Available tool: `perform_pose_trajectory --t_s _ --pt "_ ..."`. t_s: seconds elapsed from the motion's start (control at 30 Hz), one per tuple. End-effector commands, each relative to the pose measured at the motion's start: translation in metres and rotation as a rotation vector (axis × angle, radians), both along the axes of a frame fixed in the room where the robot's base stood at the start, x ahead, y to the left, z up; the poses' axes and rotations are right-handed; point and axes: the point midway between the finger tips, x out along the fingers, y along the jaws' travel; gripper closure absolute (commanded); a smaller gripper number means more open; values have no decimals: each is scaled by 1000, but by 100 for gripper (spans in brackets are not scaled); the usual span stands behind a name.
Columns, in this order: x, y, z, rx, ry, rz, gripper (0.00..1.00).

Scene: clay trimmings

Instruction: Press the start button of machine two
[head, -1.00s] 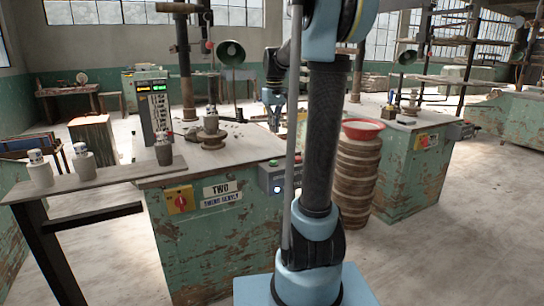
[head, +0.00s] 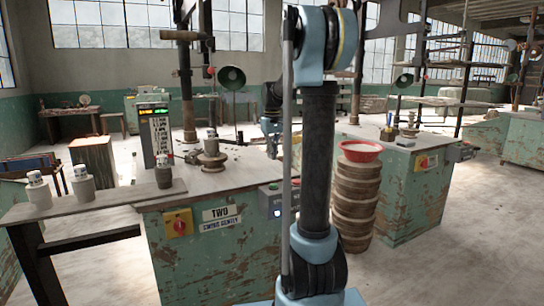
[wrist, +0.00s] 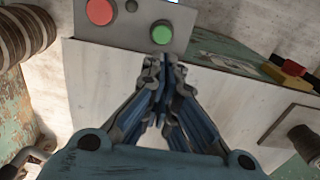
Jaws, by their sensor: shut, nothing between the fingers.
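Machine two is a worn green cabinet (head: 215,262) with a pale top and a sign reading TWO (head: 220,214). A grey button box (head: 268,203) sits at its right front corner, partly behind my arm. In the wrist view the box carries a green button (wrist: 162,31) and a red button (wrist: 99,11) to its left. My gripper (wrist: 163,62) is shut and empty, its tips just below the green button in the picture. I cannot tell the gap between them. In the head view my gripper is mostly hidden by my arm.
A red and yellow switch (head: 179,223) is on the cabinet front. A clay piece (head: 211,158) stands on the top. Stacked round boards with a red bowl (head: 360,152) stand to the right, before another green machine (head: 412,195). A bench (head: 95,200) holds several weights.

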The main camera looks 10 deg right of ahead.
Motion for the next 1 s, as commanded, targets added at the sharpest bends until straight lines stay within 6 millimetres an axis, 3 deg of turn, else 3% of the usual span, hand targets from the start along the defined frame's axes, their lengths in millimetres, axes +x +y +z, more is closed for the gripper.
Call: perform_pose_trajectory --t_s 0.53,0.7,1.0 --pt "0 0 -89 0 0 0 100" --pt "0 0 -104 0 0 0 100" --pt "0 0 -110 0 0 0 100"
